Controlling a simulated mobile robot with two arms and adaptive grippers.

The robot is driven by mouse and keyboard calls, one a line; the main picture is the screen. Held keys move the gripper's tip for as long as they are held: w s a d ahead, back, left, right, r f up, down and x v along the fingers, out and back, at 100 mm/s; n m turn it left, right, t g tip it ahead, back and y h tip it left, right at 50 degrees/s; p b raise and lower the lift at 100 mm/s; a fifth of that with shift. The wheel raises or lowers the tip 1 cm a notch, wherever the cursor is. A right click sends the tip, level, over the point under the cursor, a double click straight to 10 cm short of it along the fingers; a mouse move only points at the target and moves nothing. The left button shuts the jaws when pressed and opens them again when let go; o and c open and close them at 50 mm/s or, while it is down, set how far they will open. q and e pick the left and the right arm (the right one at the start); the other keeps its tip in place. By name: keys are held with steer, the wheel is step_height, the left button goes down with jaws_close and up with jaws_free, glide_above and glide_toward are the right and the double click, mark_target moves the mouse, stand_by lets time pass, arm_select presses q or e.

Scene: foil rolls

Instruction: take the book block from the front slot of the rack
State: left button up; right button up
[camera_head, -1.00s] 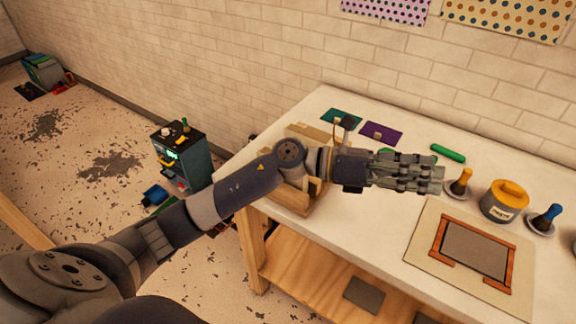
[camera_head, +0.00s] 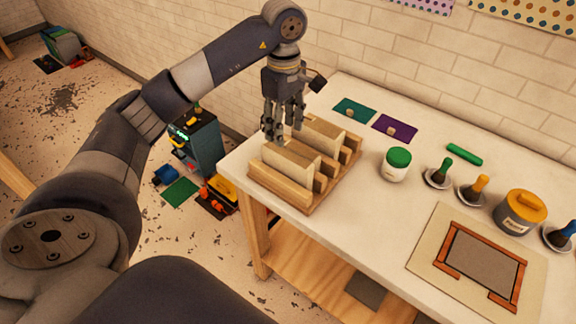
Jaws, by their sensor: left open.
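The wooden rack (camera_head: 318,204) stands at the left end of the white table. A cream book block (camera_head: 291,161) stands upright in its front slot. A second cream block (camera_head: 322,133) stands in a slot farther back. My left gripper (camera_head: 282,137) points down at the left end of the rack, with its fingers apart. Its fingertips are close to the upper left end of the front book block. I cannot tell whether they touch it. My right gripper is not in view.
A green-lidded jar (camera_head: 396,164) stands right of the rack. Green (camera_head: 354,110) and purple (camera_head: 394,128) pieces lie behind it. Brushes, a yellow-lidded jar (camera_head: 521,211) and a framed board (camera_head: 482,256) are farther right.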

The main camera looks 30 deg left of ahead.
mark_target(287, 153)
arm_select(q)
step_height(287, 153, down, 3)
steer(key=shift+f+p, duration=0.1)
steer(key=shift+p, duration=0.3)
steer(key=shift+w+d+f+p, duration=0.1)
steer(key=shift+f+p, duration=0.3)
step_height(287, 153, down, 4)
steer(key=shift+w+d+f+p, duration=0.1)
steer(key=shift+w+p, duration=0.05)
steer(key=shift+p, duration=0.95)
steer(key=shift+f, duration=0.25)
steer(key=shift+r, duration=0.1)
jaws_close()
